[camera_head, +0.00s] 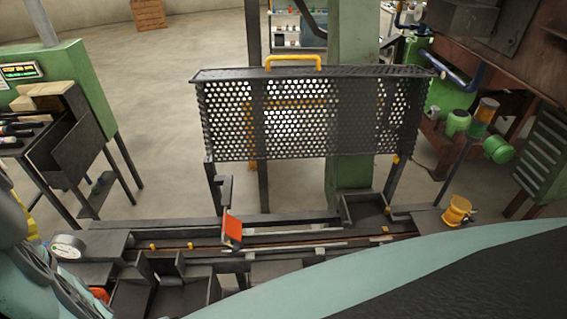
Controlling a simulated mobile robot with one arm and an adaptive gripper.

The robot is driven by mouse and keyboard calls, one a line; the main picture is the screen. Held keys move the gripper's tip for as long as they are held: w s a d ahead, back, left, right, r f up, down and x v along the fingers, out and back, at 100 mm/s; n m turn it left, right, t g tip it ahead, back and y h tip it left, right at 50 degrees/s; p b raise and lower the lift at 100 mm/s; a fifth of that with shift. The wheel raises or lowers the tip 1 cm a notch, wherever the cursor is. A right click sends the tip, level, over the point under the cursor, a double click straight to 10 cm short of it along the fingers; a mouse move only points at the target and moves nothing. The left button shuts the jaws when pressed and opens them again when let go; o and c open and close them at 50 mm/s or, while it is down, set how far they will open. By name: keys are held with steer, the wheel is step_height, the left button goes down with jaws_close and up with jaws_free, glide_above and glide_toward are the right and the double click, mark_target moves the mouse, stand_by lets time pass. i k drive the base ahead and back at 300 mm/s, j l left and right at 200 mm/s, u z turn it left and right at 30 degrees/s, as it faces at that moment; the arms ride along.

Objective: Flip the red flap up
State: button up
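The red flap (232,227) is a small orange-red plate at the middle of the dark metal rail assembly. It stands tilted beside a dark upright bracket (225,190), above the long rail (295,242). Nothing touches it from my side in this view. My gripper is not in view; pale teal parts of my own body fill the lower left and lower right corners and hide some of the assembly.
A perforated guard panel (300,118) with a yellow handle (293,60) stands behind the rail. A pressure gauge (68,247) is at left, and a yellow knob (457,211) at right. A green cabinet (85,85) and a tool bench (75,150) stand far left. Open floor lies behind.

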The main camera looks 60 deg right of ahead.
mark_target(232, 227)
steer(key=i+j+z, duration=0.3)
steer(key=j+z, duration=0.15)
steer(key=j, duration=0.35)
steer(key=i+j+z, duration=0.15)
steer(key=j+z, duration=0.25)
steer(key=j, duration=0.4)
steer(key=j+z, duration=0.45)
steer(key=j, duration=0.4)
steer(key=j+z, duration=0.4)
steer(key=j, duration=0.5)
steer(key=k, duration=0.05)
